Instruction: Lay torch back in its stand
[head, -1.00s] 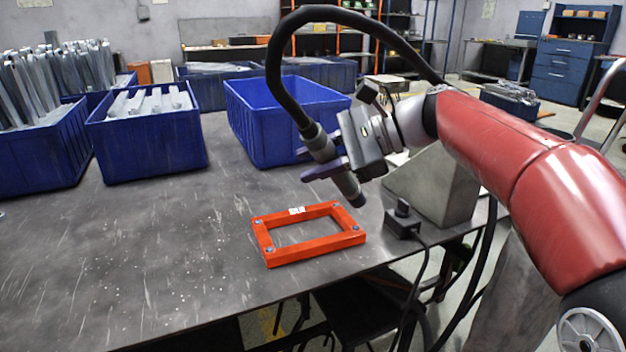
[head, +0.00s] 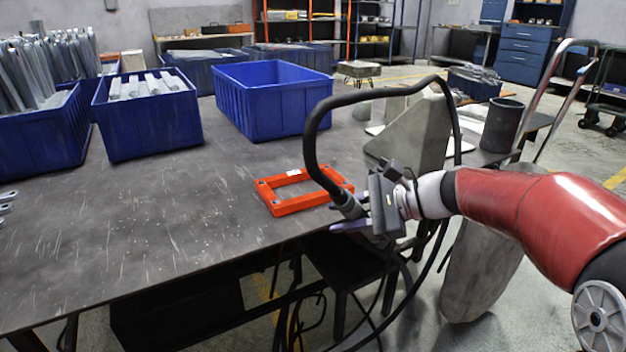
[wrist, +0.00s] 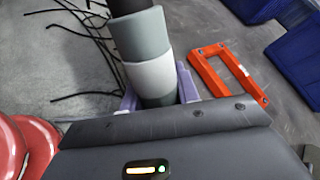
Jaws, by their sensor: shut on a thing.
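The torch (head: 346,204) has a grey handle and a long black hose that loops up from it. My gripper (head: 350,227) is shut on the torch, its purple fingers on either side of the handle. It hangs by the table's front right edge, just right of the orange frame. In the wrist view the torch's grey and white body (wrist: 150,70) stands between the fingers of my gripper (wrist: 157,92); the nozzle is hidden. A dark open-topped cylinder (head: 502,126) stands at the table's far right; I cannot tell whether it is the stand.
The orange frame (head: 270,196) lies flat near the front edge and shows in the wrist view (wrist: 203,70). A grey wedge-shaped block (head: 418,135) stands behind my gripper, before the cylinder. Blue bins (head: 272,100) line the back. The table's left middle is clear.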

